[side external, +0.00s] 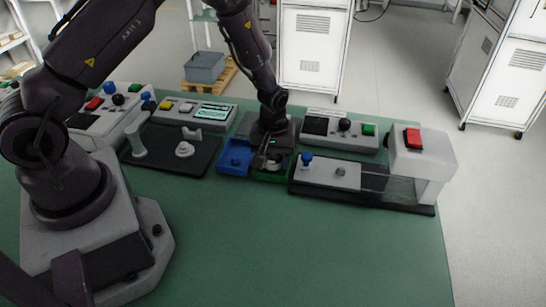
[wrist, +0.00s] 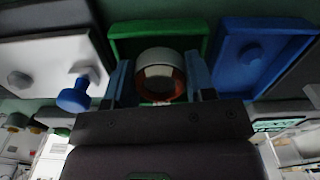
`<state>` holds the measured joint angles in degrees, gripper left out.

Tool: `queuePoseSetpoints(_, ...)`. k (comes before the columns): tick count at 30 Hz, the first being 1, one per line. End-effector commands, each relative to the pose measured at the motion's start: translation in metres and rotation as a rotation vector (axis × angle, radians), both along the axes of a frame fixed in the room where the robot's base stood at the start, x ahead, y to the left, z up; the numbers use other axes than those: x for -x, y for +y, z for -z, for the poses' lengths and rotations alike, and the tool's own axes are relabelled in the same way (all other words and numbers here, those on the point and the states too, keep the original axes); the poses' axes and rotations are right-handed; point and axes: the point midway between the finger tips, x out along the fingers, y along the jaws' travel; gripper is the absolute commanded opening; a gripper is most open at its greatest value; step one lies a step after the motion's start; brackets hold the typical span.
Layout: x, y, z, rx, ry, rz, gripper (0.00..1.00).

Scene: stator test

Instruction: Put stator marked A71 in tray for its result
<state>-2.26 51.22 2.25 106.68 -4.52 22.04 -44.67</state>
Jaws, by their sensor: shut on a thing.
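My gripper (side external: 266,160) is over the green tray (side external: 268,174), beside the blue tray (side external: 235,158). In the wrist view, its two fingers (wrist: 159,80) are on either side of the stator (wrist: 158,62), a pale grey ring with copper colour inside, and are shut on it. The stator is in front of the green tray (wrist: 113,40); whether it touches the tray floor cannot be told. No A71 mark can be read.
Right of the trays is a light plate with a blue knob (side external: 306,158) and a clear-sided station with a red button (side external: 412,138). A dark plate (side external: 200,160) with a grey round fixture (side external: 184,149) lies left. Panels (side external: 340,130) stand behind. The green table front (side external: 270,250) is clear.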

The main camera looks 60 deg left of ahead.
Motion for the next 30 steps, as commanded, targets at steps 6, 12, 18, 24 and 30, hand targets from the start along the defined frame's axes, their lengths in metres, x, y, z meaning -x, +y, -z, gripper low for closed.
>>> queuePoseSetpoints(6,0.002,-0.002,0.009,0.002,0.002,-0.002,0.19)
queuePoseSetpoints(12,0.002,-0.004,0.010,0.004,0.002,-0.002,0.19)
queuePoseSetpoints(18,0.003,-0.004,0.010,0.005,0.005,-0.001,0.69)
queuePoseSetpoints(24,0.003,-0.005,-0.001,0.006,0.006,0.001,0.69)
queuePoseSetpoints(30,0.001,-0.004,-0.043,0.003,-0.003,-0.002,0.80)
